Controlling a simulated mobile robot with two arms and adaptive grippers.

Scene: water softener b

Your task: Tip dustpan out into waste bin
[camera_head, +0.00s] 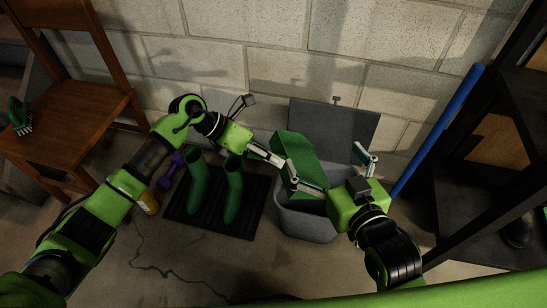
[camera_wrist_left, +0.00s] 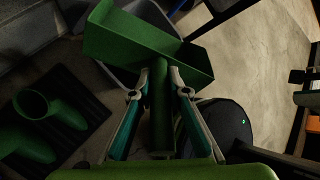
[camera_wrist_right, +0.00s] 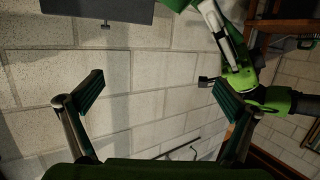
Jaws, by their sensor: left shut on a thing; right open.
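The green dustpan (camera_head: 292,153) is over the grey waste bin (camera_head: 306,225), tilted, in the head view. Its pan (camera_wrist_left: 128,38) and handle (camera_wrist_left: 160,115) show in the left wrist view. My left gripper (camera_head: 280,163) is shut on the handle, with a finger on each side of it. The bin's lid (camera_head: 338,128) stands open against the wall. I cannot see any contents in the pan or inside the bin. My right gripper (camera_head: 340,172) is open and empty above the bin's right side; its spread fingers (camera_wrist_right: 158,88) face the wall in the right wrist view.
Green boots (camera_head: 232,195) stand on a black mat (camera_head: 252,213) left of the bin. A wooden chair (camera_head: 80,105) with a green brush (camera_head: 20,115), purple dumbbells (camera_head: 172,170) and a yellow bottle (camera_head: 150,203) are further left. A blue pole (camera_head: 440,125) and dark shelf (camera_head: 470,160) stand right.

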